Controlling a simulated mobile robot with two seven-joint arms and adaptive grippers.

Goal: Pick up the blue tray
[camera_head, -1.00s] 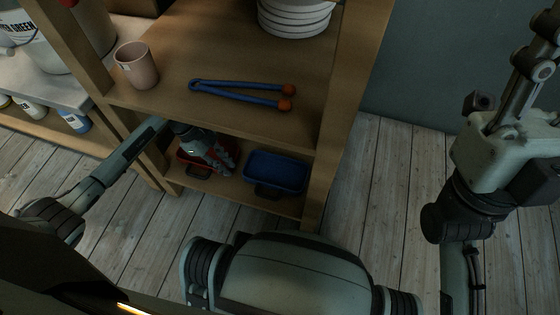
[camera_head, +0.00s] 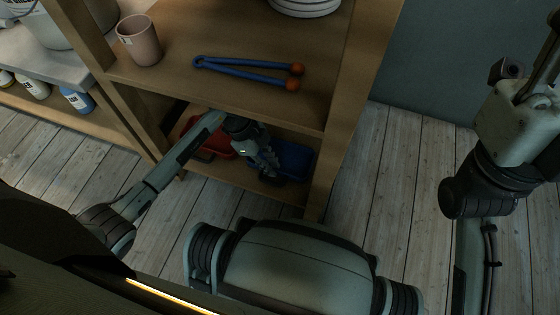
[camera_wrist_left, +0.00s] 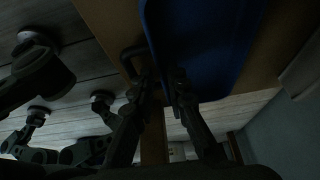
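The blue tray (camera_head: 294,158) sits on the lower shelf of the wooden unit, with its dark handle at the front. My left gripper (camera_head: 270,168) is over the tray's left front part and hides some of it. In the left wrist view, the tray (camera_wrist_left: 205,45) lies just beyond the fingers, and its handle (camera_wrist_left: 131,58) is beside the left finger. The left fingertips (camera_wrist_left: 164,76) are apart, with a narrow gap between them. I cannot tell whether they touch the tray. My right arm is at the right, with its gripper out of view.
A red tray (camera_head: 214,145) sits to the left on the same shelf, partly behind my left arm. The shelf's right upright (camera_head: 345,105) stands close beside the blue tray.

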